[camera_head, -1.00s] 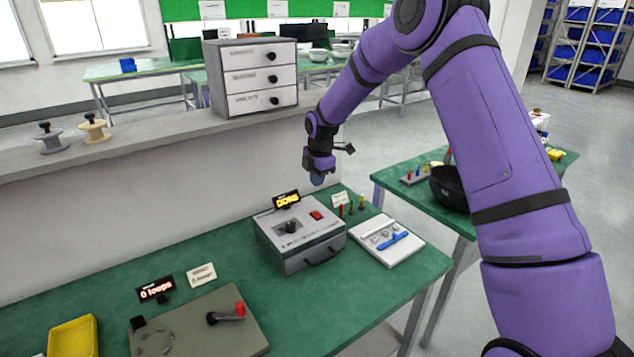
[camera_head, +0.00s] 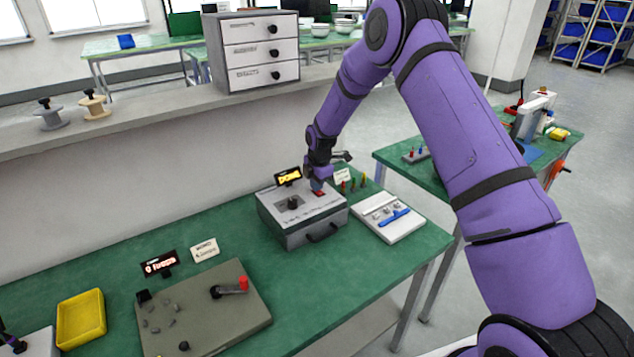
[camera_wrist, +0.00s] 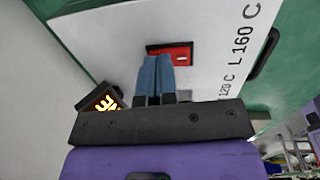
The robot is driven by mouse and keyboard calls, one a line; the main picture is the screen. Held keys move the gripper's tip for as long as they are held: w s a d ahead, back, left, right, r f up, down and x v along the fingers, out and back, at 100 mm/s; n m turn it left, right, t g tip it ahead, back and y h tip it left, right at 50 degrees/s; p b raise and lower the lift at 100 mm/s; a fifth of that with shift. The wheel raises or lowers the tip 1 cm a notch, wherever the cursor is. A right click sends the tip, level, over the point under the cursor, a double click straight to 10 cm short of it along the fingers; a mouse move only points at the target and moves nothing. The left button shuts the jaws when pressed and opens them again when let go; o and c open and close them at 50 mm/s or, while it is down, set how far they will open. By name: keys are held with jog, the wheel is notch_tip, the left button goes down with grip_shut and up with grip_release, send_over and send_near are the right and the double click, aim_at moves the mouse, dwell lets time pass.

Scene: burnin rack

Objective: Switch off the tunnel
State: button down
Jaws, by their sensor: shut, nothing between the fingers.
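The tunnel is a grey metal box (camera_head: 300,234) with a pale top on the green bench. A black knob (camera_head: 293,203) and a red rocker switch (camera_head: 319,194) sit on its top. My gripper (camera_head: 317,187) is shut and empty, pointing down just over the switch. In the wrist view the blue fingertips (camera_wrist: 156,62) lie together at the near edge of the red switch (camera_wrist: 178,52). I cannot tell whether they touch it.
Several coloured pegs (camera_head: 353,184) and a white tray (camera_head: 388,218) with a blue tool stand right of the box. A grey board (camera_head: 205,310) with a red-handled crank and a yellow tray (camera_head: 81,318) are at left. A ledge with a drawer unit (camera_head: 252,52) runs behind.

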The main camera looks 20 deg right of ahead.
jog(key=shift+f, duration=0.25)
jog(key=shift+s, duration=0.2)
jog(key=shift+s+d, duration=0.25)
jog(key=shift+s, duration=0.3)
jog(key=shift+r, duration=0.1)
